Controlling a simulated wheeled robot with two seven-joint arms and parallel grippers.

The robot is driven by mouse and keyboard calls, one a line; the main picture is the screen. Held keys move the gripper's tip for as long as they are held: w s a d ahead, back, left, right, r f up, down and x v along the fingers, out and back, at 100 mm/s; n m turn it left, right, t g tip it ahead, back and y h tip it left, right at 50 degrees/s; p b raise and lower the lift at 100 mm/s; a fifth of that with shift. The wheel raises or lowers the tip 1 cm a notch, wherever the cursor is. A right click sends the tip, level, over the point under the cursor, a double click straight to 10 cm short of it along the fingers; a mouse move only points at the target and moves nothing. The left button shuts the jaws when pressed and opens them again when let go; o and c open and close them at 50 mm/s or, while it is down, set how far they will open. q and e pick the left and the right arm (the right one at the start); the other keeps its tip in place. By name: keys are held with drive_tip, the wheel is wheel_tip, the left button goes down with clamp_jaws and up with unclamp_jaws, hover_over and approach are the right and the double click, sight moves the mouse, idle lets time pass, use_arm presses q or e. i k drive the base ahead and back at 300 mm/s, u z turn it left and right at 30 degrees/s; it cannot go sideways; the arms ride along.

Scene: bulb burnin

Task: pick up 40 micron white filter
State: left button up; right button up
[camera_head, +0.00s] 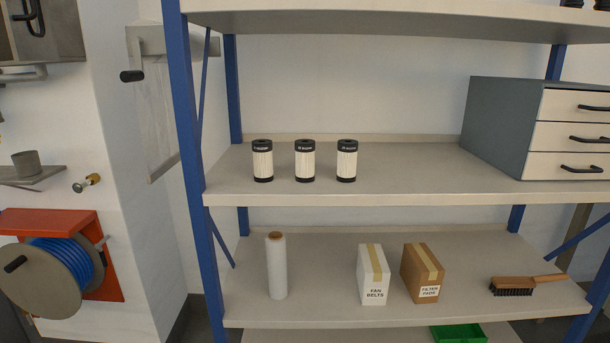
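Three white pleated filters with black end caps stand upright in a row on the middle shelf (400,188). They are the left filter (263,162), the middle filter (305,162) and the right filter (347,162). Each has small white print on its black top band. The print is too small to read for sure, so I cannot tell which one is 40 micron. The filters stand apart from each other with narrow gaps. Neither of my grippers shows in the head view.
A grey drawer cabinet (505,125) stands at the shelf's right end. Blue posts (187,130) frame the shelf. Below are a white roll (277,268), a fan belts box (373,277), a filter pads box (422,272) and a brush (525,285). The shelf between filters and cabinet is clear.

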sight(304, 147)
drive_tip(key=k, duration=0.75)
drive_tip(key=z, duration=1.25)
drive_tip(key=i, duration=1.7)
drive_tip(key=u, duration=1)
drive_tip(key=i, duration=0.45)
drive_tip(key=u, duration=0.4)
